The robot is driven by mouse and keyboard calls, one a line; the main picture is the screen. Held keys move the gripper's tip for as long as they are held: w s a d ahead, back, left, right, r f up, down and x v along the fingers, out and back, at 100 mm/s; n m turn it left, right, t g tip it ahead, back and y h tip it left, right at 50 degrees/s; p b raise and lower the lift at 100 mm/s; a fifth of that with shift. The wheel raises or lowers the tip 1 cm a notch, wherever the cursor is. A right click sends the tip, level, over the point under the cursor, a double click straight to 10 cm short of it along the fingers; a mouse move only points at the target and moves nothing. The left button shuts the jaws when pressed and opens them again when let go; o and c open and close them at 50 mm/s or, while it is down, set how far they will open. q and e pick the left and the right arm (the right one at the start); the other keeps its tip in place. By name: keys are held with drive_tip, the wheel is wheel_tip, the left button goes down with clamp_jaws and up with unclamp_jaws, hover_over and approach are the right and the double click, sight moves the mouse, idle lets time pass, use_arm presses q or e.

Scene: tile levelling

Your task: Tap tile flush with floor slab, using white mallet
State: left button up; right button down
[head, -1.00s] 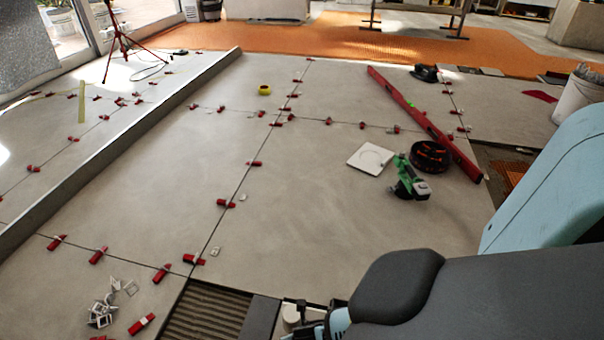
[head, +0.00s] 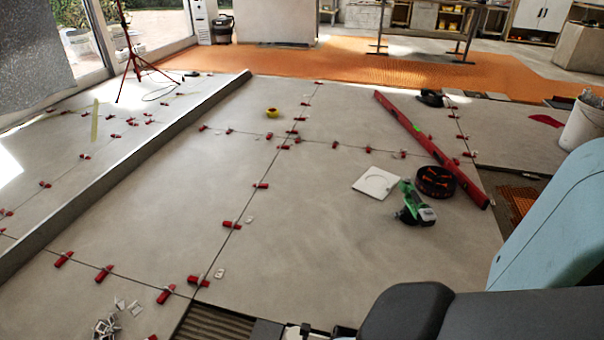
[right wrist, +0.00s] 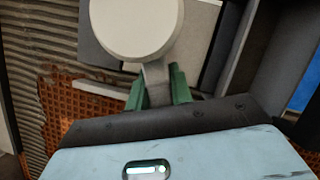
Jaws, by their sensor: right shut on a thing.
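The white mallet (right wrist: 137,25) shows in the right wrist view, its round white head at the top and its short grey neck below. My right gripper (right wrist: 160,88) is shut on the mallet; its green-grey fingers sit either side of the handle. A flat grey piece, which may be the tile (right wrist: 97,42), lies behind and left of the mallet head, beside ridged adhesive. Whether the head touches it I cannot tell. In the head view the floor slab (head: 150,235) is pale grey. My left gripper is not in view.
Ridged adhesive (head: 215,325) shows at the bottom of the head view. Red levelling wedges (head: 232,225) line the joints. A green grinder (head: 413,205), black round container (head: 436,181), white square plate (head: 377,183) and long red level (head: 430,145) lie on the slab. A low wall strip (head: 130,165) runs at left.

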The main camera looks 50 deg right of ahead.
drive_tip(key=m, duration=0.1)
drive_tip(key=r, duration=0.1)
drive_tip(key=r+m, duration=0.1)
drive_tip(key=shift+s+a+m+g+h+p, duration=0.2)
drive_tip(key=shift+s+m+g+h+p, duration=0.1)
drive_tip(key=shift+g+h, duration=0.1)
drive_tip(key=shift+s+d+r+m+g, duration=0.1)
drive_tip(key=shift+s+r+m+g, duration=0.15)
drive_tip(key=shift+m, duration=0.35)
drive_tip(key=shift+s+d+r+m+g, duration=0.15)
drive_tip(key=shift+s+m+g, duration=0.15)
drive_tip(key=shift+m, duration=0.3)
drive_tip(key=shift+a, duration=0.1)
drive_tip(key=shift+f, duration=0.1)
drive_tip(key=shift+f+b, duration=0.55)
drive_tip(key=shift+f, duration=0.25)
wheel_tip(320, 180, down, 6)
drive_tip(key=b, duration=0.6)
drive_tip(key=shift+f+b, duration=0.45)
drive_tip(key=shift+b, duration=0.15)
drive_tip(key=shift+r, duration=0.1)
